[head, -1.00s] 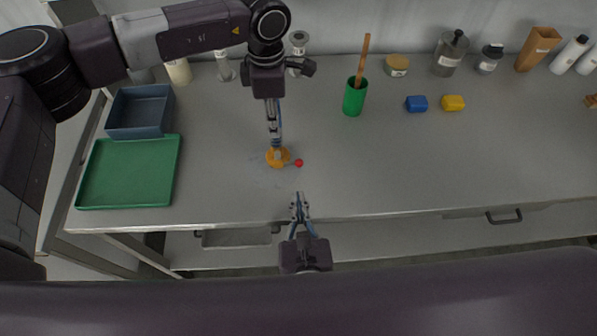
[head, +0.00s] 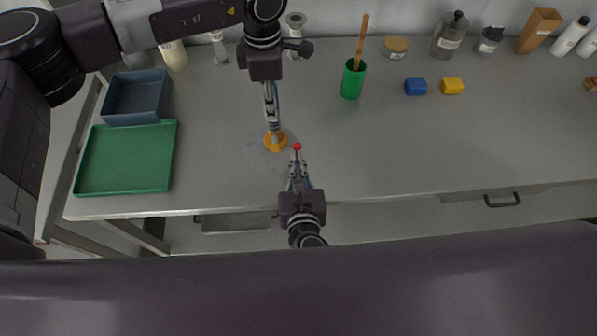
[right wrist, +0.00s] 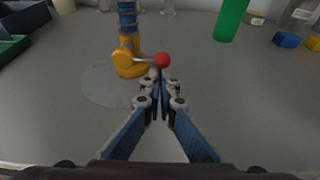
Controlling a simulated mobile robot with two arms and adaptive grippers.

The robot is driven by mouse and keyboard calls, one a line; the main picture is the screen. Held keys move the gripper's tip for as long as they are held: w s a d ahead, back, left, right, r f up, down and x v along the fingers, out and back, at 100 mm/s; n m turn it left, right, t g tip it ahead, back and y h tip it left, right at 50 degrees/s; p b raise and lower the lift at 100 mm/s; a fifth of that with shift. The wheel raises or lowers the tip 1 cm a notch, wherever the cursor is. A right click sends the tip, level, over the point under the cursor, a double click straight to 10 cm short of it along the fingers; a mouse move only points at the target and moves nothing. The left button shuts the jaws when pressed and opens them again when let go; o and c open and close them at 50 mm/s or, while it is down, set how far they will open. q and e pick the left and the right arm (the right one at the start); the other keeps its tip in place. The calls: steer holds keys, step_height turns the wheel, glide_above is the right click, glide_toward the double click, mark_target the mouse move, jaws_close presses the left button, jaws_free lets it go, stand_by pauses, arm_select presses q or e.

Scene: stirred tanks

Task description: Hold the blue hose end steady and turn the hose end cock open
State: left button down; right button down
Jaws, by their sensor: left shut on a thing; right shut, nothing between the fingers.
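The hose end cock (head: 276,141) is an orange fitting low over the worktop; its thin grey lever ends in a red knob (head: 297,147). In the right wrist view the cock (right wrist: 125,63) hangs under the blue hose end (right wrist: 128,18), and the red knob (right wrist: 162,60) sticks out to the right. My left gripper (head: 271,120) points down, shut on the blue hose end just above the cock. My right gripper (head: 296,160) is shut and empty, its fingertips (right wrist: 156,75) close in front of the knob; whether they touch it I cannot tell.
A pale round patch (right wrist: 100,88) lies on the worktop under the cock. A green tray (head: 125,185) and a blue-grey bin (head: 137,117) are at the left. A green cup (head: 352,84) with a wooden stick stands behind right. The worktop's front right is clear.

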mark_target(289, 146)
steer(key=shift+x, duration=0.85)
steer(key=shift+r+n, duration=0.3)
steer(key=shift+n, duration=0.1)
steer(key=shift+r+n+h, duration=0.9)
steer(key=shift+n+h, duration=0.1)
steer(key=shift+n, duration=0.2)
steer(key=shift+a+r, duration=0.3)
steer(key=shift+r, duration=0.7)
steer(key=shift+a+r, duration=0.6)
steer(key=shift+r, duration=0.15)
steer(key=shift+r, duration=0.65)
